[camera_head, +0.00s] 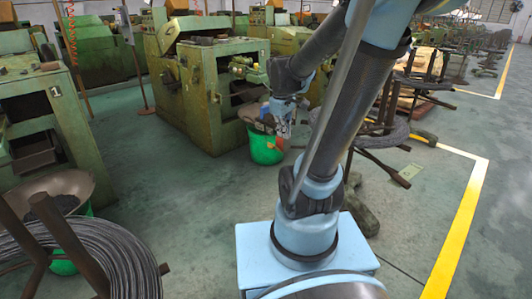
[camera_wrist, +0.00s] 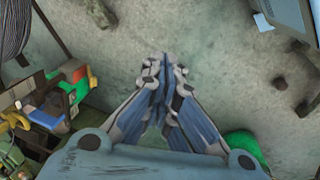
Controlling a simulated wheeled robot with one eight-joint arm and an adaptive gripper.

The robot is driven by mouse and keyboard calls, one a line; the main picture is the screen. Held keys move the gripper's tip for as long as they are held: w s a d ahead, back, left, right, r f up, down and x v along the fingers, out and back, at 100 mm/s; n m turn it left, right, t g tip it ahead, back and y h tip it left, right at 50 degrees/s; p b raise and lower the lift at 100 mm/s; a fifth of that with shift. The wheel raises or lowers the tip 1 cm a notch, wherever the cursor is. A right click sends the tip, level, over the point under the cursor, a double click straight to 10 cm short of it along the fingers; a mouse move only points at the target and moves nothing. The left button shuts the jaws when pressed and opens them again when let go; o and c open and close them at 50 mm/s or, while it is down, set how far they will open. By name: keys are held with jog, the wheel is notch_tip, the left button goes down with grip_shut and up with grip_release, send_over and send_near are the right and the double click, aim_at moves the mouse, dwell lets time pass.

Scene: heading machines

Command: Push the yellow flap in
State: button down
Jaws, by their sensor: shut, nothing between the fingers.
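My gripper (camera_wrist: 162,72) is shut and empty, with its fingertips together over bare floor in the wrist view. In the head view my gripper (camera_head: 283,130) hangs in front of the green machine (camera_head: 208,95), close to a green bucket (camera_head: 266,150). I cannot make out a clear yellow flap. A small curved yellow part (camera_wrist: 14,121) shows on machinery at the left edge of the wrist view, apart from my fingers. I cannot tell whether it is the flap. My arm hides part of the scene behind it.
An orange-red block (camera_wrist: 80,73) sits on the machinery left of my fingers. Another green machine (camera_head: 45,110) stands at the left, with a wire coil (camera_head: 115,255) in front. Open floor (camera_head: 185,195) lies between. A yellow floor line (camera_head: 462,225) runs at the right.

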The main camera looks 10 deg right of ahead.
aim_at(274, 148)
jog(key=w+a+f+n+h, duration=0.1)
jog(key=w+f+n, duration=0.35)
jog(key=w, duration=0.65)
jog(key=w+a+f+n, duration=0.25)
jog(key=w+n, duration=0.25)
jog(key=w, duration=0.6)
jog(key=w+a+f+n+h, duration=0.1)
jog(key=w+f+n, duration=0.3)
jog(key=f, duration=0.5)
jog(key=w+a+f+n, duration=0.2)
jog(key=w+f+n, duration=0.1)
jog(key=w+f, duration=0.6)
jog(key=shift+w+a+f+n+t+h, duration=0.2)
jog(key=shift+a+f+n+t+h, duration=0.1)
jog(key=shift+n+t+h, duration=0.1)
jog(key=shift+f, duration=0.1)
jog(key=w+d+f, duration=0.4)
jog(key=d+f, duration=0.1)
jog(key=f, duration=0.1)
jog(key=shift+d, duration=0.4)
